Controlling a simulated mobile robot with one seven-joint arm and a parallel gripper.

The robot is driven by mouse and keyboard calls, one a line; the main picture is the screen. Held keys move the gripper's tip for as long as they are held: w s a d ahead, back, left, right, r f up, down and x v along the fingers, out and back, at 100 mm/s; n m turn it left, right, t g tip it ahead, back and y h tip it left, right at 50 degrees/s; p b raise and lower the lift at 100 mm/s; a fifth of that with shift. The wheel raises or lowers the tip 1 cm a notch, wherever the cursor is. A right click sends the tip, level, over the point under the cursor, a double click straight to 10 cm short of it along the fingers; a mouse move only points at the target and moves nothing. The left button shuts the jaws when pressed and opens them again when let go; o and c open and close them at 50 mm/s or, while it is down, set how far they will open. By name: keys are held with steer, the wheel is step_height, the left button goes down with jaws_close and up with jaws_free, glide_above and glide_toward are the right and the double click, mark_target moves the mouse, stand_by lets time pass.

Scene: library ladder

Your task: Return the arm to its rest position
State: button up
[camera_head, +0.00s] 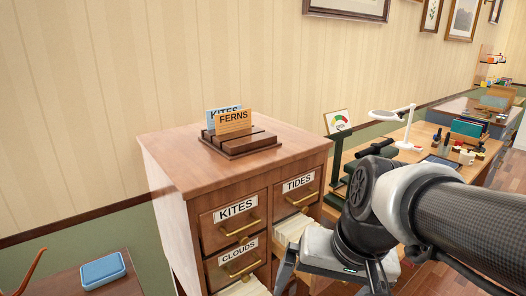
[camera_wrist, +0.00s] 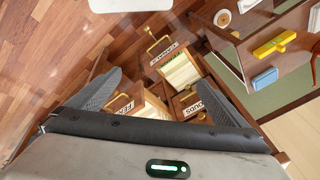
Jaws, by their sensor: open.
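My gripper (camera_head: 328,280) is at the lower right in the head view, in front of the wooden card cabinet (camera_head: 165,165). In the wrist view my gripper (camera_wrist: 160,95) has its two dark fingers spread apart with nothing held between them. The arm reaches in from the right edge of the head view. Cabinet drawers labelled KITES (camera_head: 236,210), CLOUDS (camera_head: 238,250) and TIDES (camera_head: 298,183) are shut. Drawers full of pale cards (camera_head: 291,229) stand open below; they also show beyond the fingers in the wrist view (camera_wrist: 180,72).
A dark wooden holder (camera_head: 238,143) on the cabinet top bears a blue KITES card (camera_head: 211,118) and an orange FERNS card (camera_head: 234,120). A desk with a white lamp (camera_head: 402,125) stands behind my arm. A blue box (camera_head: 103,270) lies on a table at lower left.

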steer(key=d+r+n+t+p, duration=0.1)
steer(key=d+r+p, duration=0.1)
steer(key=r+p, duration=0.6)
steer(key=s+d+r+n+t+h+p, duration=0.1)
steer(key=d+r+p, duration=0.1)
steer(key=r+p, duration=0.7)
step_height(320, 180, up, 5)
steer(key=shift+s+d+f+t+h, duration=0.1)
steer(key=shift+s+d+t+h, duration=0.2)
